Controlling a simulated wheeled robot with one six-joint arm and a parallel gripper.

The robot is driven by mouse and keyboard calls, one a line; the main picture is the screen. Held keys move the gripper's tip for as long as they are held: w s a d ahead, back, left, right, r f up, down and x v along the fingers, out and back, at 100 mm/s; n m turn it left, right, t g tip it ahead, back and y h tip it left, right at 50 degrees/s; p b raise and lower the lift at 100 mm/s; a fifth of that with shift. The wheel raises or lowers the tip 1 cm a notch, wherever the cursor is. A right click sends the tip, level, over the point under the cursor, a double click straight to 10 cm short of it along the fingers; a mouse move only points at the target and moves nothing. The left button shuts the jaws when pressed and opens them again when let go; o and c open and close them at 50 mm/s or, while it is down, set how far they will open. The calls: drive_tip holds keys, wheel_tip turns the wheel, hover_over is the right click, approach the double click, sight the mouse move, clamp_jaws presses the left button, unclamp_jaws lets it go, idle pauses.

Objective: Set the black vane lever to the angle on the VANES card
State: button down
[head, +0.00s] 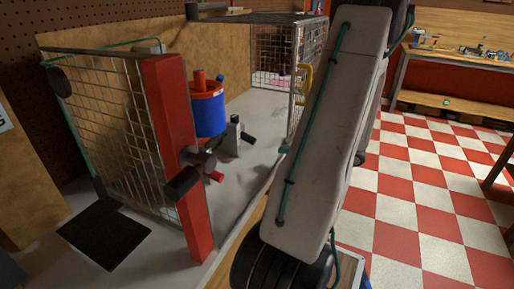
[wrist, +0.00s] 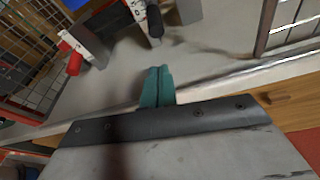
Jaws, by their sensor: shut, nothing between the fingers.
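My gripper (wrist: 157,86) shows in the wrist view with its two teal fingers together and nothing between them. Beyond the fingertips, a black lever (wrist: 154,22) sticks out from a pale block with small markings. It stands clear of the fingers. In the head view, a black lever (head: 248,138) projects to the right from a small grey block on the grey floor inside the enclosure. My arm hides much of the head view's middle. I cannot read a VANES card; a white card (head: 4,118) is cut off at the left edge, with only part of its lettering visible.
A red-handled lever (wrist: 75,62) is on another block in the wrist view. In the head view, a red post (head: 178,150), a wire mesh panel (head: 110,120) and a blue drum (head: 208,115) stand left of the black lever. A mesh gate (head: 305,60) stands behind.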

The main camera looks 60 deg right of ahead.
sight(261, 158)
drive_tip(key=x, duration=0.9)
drive_tip(key=shift+w+d, duration=0.1)
drive_tip(key=shift+w, duration=0.3)
drive_tip(key=shift+s+r, duration=0.15)
drive_tip(key=shift+r, duration=0.4)
drive_tip(key=shift+s+r, duration=0.15)
drive_tip(key=shift+r, duration=0.4)
drive_tip(key=shift+d, duration=0.1)
